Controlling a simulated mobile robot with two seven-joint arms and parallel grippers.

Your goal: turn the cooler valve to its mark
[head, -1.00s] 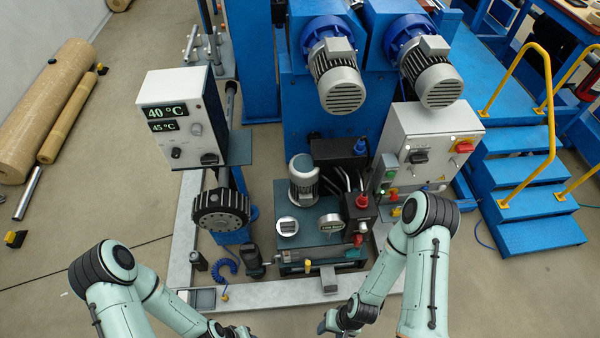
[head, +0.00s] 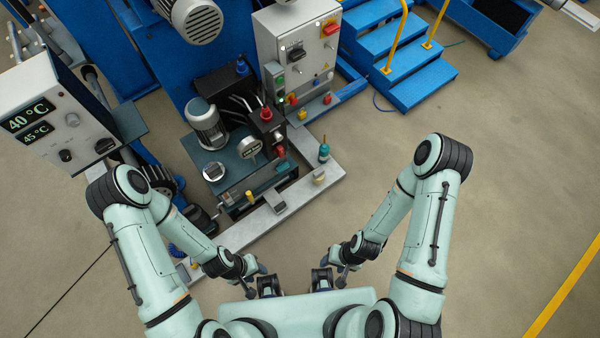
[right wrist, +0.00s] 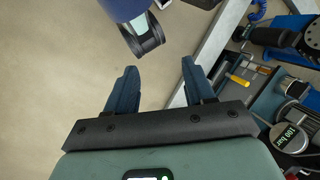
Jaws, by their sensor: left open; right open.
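A small yellow-handled lever (head: 249,197) stands at the front of the hydraulic unit (head: 232,160), beside a grey-teal cylinder (head: 272,178). It may be the cooler valve; its mark is too small to make out. The yellow handle also shows in the right wrist view (right wrist: 238,80), right of the fingers. My left gripper (head: 264,277) is open and empty, low in front of the unit. My right gripper (head: 328,267) is open, apart from the unit; in the right wrist view its fingers (right wrist: 158,72) have only floor between them.
A grey frame rail (head: 300,193) borders the unit. A small bottle-like item (head: 324,150) stands at its right corner. The control cabinet (head: 297,45) and blue steps (head: 410,75) are behind. A temperature box (head: 60,120) is at left. Floor at right is clear.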

